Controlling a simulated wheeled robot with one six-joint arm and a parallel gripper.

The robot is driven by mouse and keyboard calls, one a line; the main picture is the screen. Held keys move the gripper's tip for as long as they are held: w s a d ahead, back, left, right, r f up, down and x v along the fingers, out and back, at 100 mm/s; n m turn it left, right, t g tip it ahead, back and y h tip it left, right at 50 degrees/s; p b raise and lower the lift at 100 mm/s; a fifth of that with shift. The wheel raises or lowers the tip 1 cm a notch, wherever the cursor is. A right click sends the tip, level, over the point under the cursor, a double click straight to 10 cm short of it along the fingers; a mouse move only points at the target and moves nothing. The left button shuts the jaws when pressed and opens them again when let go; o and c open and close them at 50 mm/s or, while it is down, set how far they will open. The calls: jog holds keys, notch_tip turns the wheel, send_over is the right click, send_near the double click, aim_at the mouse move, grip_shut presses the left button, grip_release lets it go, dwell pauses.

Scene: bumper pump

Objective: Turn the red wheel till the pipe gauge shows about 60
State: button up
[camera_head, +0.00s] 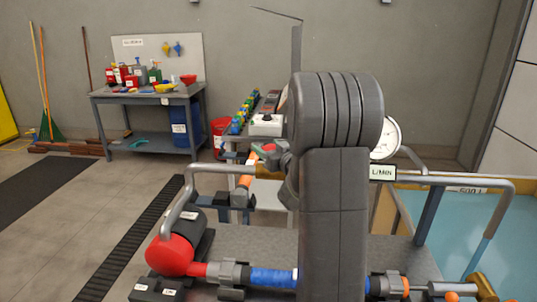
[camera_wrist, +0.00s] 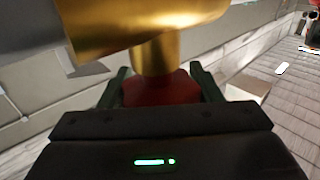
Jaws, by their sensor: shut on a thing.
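In the wrist view my gripper (camera_wrist: 161,88) has its two dark fingers on either side of the red wheel (camera_wrist: 160,93), shut on it. A brass stem and body (camera_wrist: 153,52) sit right beyond the wheel. In the head view a small piece of the red wheel (camera_head: 268,147) shows by the brass valve; my arm hides much around it. The round white pipe gauge (camera_head: 387,139) is partly covered by my arm, and its needle and reading cannot be made out. A sign below it reads L/MIN (camera_head: 382,173).
A blue tank (camera_head: 440,235) stands right. A cluttered worktable (camera_head: 148,93) is at the back left. Floor is clear at left.

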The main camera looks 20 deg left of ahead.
jog(key=shift+w+d+f+m+t+h+b, duration=0.1)
jog(key=shift+m+t+h+b, duration=0.6)
jog(key=shift+b, duration=0.8)
jog(key=shift+f+m+t+h+b, duration=0.1)
jog(key=shift+m+t+h+b, duration=0.6)
jog(key=shift+b, duration=0.75)
jog(key=shift+d+r+m+t+h+b, duration=0.1)
jog(key=shift+r+m+t+h+b, duration=0.1)
jog(key=shift+m+t+h+b, duration=0.5)
jog(key=shift+w+r+m+t+h+p, duration=0.1)
jog(key=shift+m+t+h+p, duration=0.3)
jog(key=shift+h+p, duration=0.55)
jog(key=shift+d, duration=0.1)
jog(key=shift+m+t+h+p, duration=0.3)
jog(key=shift+m+h+p, duration=0.15)
jog(key=shift+p, duration=0.4)
jog(key=shift+d, duration=0.1)
jog(key=o, duration=1)
jog(key=v, duration=1.3)
jog(key=shift+s, duration=0.4)
